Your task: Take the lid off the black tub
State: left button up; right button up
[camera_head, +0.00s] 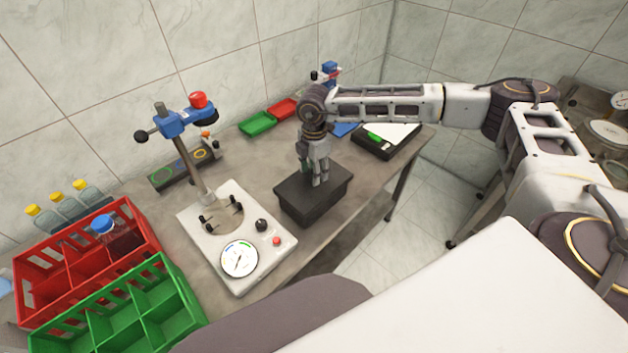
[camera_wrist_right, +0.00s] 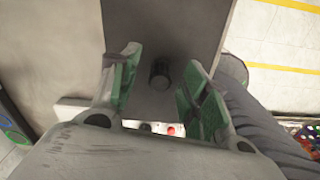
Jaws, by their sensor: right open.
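The black tub (camera_head: 312,208) stands on the table, right of the white capping stand. Its flat dark lid (camera_head: 291,189) is on top, and it also fills the middle of the right wrist view (camera_wrist_right: 165,25). A short round black knob (camera_wrist_right: 160,74) stands up from the lid. My right gripper (camera_head: 318,180) points down over the lid. In the right wrist view its green-padded fingers (camera_wrist_right: 160,92) are open, with the knob between them in the picture and a gap on both sides. In the head view the fingers hide the knob. My left gripper is not in view.
The white capping stand (camera_head: 215,265) with dial and blue clamp is close on the left. Red (camera_head: 85,290) and green crates (camera_head: 120,325) stand farther left. A black scale-like box (camera_head: 385,150) and small red and green trays (camera_head: 257,124) lie behind. The table's front edge is near the tub.

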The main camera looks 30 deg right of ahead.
jog(key=shift+f, duration=0.45)
grip_shut()
dwell(0.3)
